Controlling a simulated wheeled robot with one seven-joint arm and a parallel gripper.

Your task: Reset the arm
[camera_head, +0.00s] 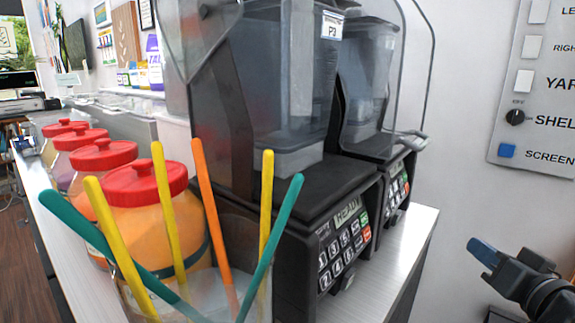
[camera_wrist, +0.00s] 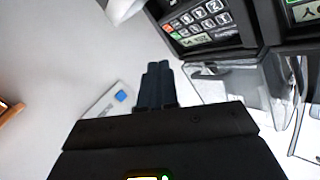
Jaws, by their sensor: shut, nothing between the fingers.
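My gripper (camera_head: 484,254) is at the lower right of the head view, with dark blue fingertips and a black body. It is apart from the black machines and holds nothing. In the wrist view, the gripper's fingers (camera_wrist: 157,85) are together in the middle of the picture, with no object between them.
Two black blenders, the nearer one (camera_head: 340,240), stand on a metal counter (camera_head: 412,235). Colored sticks (camera_head: 205,220) and red-lidded jars (camera_head: 140,200) are at the left. A labeled switch panel (camera_head: 540,90) is on the right wall. The space around my gripper looks clear.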

